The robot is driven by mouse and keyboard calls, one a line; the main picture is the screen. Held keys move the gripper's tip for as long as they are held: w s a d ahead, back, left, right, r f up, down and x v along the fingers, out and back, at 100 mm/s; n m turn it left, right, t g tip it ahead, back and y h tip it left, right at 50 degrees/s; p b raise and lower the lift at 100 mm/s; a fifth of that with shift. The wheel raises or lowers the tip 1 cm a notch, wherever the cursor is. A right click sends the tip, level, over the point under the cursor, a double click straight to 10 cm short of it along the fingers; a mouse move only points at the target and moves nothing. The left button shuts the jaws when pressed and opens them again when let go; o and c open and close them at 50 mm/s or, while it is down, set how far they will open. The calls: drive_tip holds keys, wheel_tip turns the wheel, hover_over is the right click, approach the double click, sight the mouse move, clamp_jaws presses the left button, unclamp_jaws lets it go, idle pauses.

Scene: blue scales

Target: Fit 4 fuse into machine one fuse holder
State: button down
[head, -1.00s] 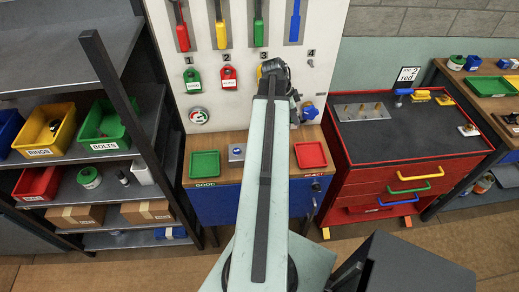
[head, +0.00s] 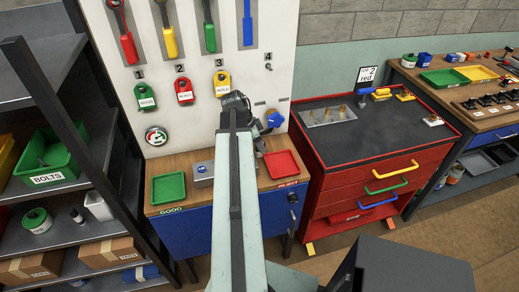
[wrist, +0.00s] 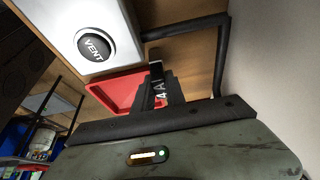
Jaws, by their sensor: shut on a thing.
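My gripper (head: 260,146) hangs at the end of my arm, in front of the pegboard wall and above the bench, left of the red tray. In the wrist view my gripper (wrist: 159,82) is shut on a small dark piece marked "4A" (wrist: 160,96), which appears to be the fuse. It points toward the bench with the red tray (wrist: 118,92) behind it. In the head view the fuse is too small to make out. I cannot make out a fuse holder in either view.
A blue bench (head: 225,210) carries a green tray (head: 168,187), a grey box (head: 202,175) and a red tray (head: 282,164). A white VENT box (wrist: 80,30) is close in the wrist view. A red cabinet (head: 370,165) stands right.

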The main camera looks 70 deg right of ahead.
drive_tip(key=shift+f, duration=0.1)
drive_tip(key=c, duration=1.8)
unclamp_jaws()
drive_tip(key=shift+f, duration=0.1)
drive_tip(key=o, duration=0.4)
drive_tip(key=shift+o, duration=0.2)
